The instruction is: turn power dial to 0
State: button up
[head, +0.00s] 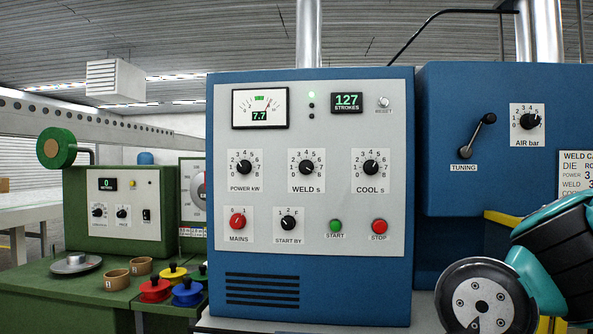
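The power dial (244,167) is a black knob on a white plate marked POWER kW, at the upper left of the knobs on the grey control panel (340,215). Numbers run around it; its pointer is too small to read surely. My gripper is not in view. Only teal and black links of my arm show at the lower right, well to the right of the dial.
Weld dial (306,167) and cool dial (370,167) sit right of the power dial. Below are the red mains switch (237,221), start-by knob (288,223), green start button (335,225) and red stop button (379,226). A tuning crank (476,135) projects at right. Nothing blocks the panel.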

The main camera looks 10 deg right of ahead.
aim_at(243, 166)
jog(key=k, duration=1.2)
jog(key=u, duration=0.9)
jog(key=i, duration=1.35)
jog(key=u, duration=0.1)
